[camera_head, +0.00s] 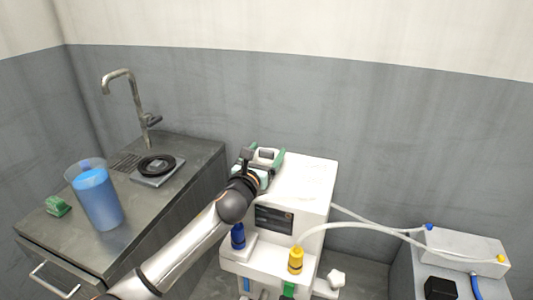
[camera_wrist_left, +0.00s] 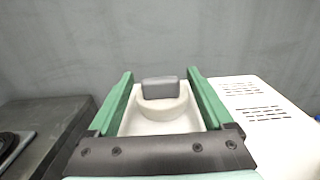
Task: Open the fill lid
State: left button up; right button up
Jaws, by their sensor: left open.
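The white machine (camera_head: 310,180) stands against the wall. The fill lid (camera_head: 267,153) appears to be the pale rounded piece with a dark grey tab at its top left. In the left wrist view the lid (camera_wrist_left: 160,108) and its grey tab (camera_wrist_left: 160,88) lie between my green fingers. My left gripper (camera_head: 262,158) is over the machine's top left corner, its fingers open on either side of the lid; the fingers also show in the left wrist view (camera_wrist_left: 160,76). I cannot tell whether they touch it. The lid looks down; its hinge is not clear. My right gripper is out of view.
A steel counter (camera_head: 150,215) on the left holds a jug of blue liquid (camera_head: 97,200), a black ring on a scale (camera_head: 158,170), a green block (camera_head: 57,206) and a faucet (camera_head: 137,105). Hoses run from the machine to a grey box (camera_head: 463,246) on the right.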

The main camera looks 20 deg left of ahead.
pick_arm(q)
jog(key=shift+w, duration=0.2)
grip_shut()
dwell(0.6)
dwell(0.4)
